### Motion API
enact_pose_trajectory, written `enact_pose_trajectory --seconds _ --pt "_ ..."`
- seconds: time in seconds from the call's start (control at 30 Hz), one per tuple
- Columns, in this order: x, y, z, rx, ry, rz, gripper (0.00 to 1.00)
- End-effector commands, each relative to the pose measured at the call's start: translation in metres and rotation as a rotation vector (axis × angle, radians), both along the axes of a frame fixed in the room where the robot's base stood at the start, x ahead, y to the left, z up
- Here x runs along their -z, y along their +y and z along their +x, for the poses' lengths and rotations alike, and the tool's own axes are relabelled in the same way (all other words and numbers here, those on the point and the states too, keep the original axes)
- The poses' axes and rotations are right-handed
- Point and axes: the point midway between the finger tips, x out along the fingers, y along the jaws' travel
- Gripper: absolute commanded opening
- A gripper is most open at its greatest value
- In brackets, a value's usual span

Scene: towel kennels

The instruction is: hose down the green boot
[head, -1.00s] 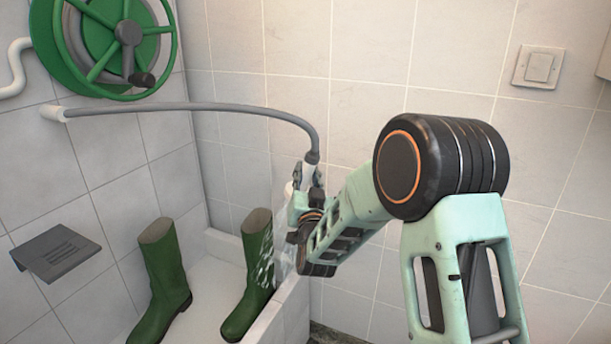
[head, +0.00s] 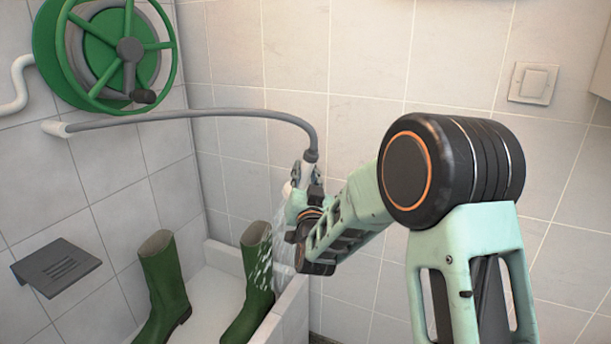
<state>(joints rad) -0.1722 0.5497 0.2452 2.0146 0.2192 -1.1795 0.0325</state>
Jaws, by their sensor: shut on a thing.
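Two green boots stand upright in the white basin. The left boot (head: 163,283) shows no spots. The right boot (head: 254,275) has white spots or splashes on its upper shaft, on the side facing my gripper. My gripper (head: 307,185) is shut on the spray head (head: 313,172) at the end of the grey hose (head: 220,113), above and to the right of the right boot. Fine spray (head: 280,226) shows between the spray head and that boot. My fingertips are partly hidden by my wrist.
A green hose reel (head: 110,50) hangs on the left wall, with a grey shelf (head: 60,266) below it. The basin's raised edge (head: 285,305) runs beside the right boot. A light switch (head: 533,83) is on the tiled back wall.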

Motion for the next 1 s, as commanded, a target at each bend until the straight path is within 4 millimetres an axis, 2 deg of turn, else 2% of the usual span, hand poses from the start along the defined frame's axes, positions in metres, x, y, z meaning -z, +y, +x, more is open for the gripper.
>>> enact_pose_trajectory --seconds 0.03,0.23,1.0 --pt "-0.006 0.0 0.0 0.001 -0.006 0.001 0.0" --pt "-0.015 0.0 0.0 0.001 -0.006 0.001 0.0" --pt "-0.013 0.01 -0.028 0.0 -0.005 0.002 0.0"
